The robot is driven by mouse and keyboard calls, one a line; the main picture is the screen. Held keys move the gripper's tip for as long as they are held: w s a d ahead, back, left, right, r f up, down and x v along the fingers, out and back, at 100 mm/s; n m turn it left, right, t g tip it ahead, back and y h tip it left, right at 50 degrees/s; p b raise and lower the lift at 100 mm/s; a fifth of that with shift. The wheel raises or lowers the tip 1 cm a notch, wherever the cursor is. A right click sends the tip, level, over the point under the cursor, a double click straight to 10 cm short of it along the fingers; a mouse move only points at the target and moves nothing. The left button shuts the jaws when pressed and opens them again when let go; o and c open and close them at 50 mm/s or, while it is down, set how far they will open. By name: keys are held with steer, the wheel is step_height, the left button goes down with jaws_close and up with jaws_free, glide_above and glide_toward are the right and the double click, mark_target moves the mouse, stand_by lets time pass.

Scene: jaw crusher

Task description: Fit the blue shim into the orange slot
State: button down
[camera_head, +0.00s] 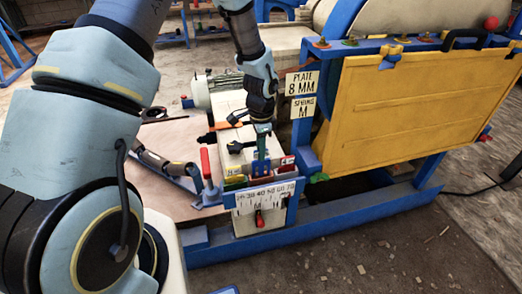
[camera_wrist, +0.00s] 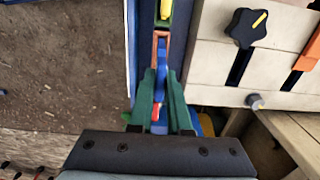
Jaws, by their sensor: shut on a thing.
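My gripper (camera_wrist: 160,78) points down with its two green fingers closed on the blue shim (camera_wrist: 161,92), a narrow upright piece. The orange slot (camera_wrist: 154,47) shows in the wrist view just beyond the fingertips, in line with the shim. The shim appears to be at or beside the slot's near end; I cannot tell whether any of it is inside. In the head view my gripper (camera_head: 262,130) is over the row of coloured pieces above the numbered scale. The fingers and nearby pieces hide the slot there.
A yellow piece (camera_wrist: 166,9) stands beyond the slot. A black star knob (camera_wrist: 245,27) is on the pale block to the right. In the head view, a red-handled lever (camera_head: 206,165) is left of the row, and a large yellow guard (camera_head: 410,105) stands to the right.

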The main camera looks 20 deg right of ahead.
steer(key=shift+f, duration=0.15)
steer(key=shift+f+b, duration=1.75)
steer(key=shift+f, duration=0.7)
steer(key=c, duration=0.8)
jaws_free()
step_height(320, 180, up, 11)
steer(key=shift+f+b, duration=0.1)
steer(key=shift+b, duration=0.7)
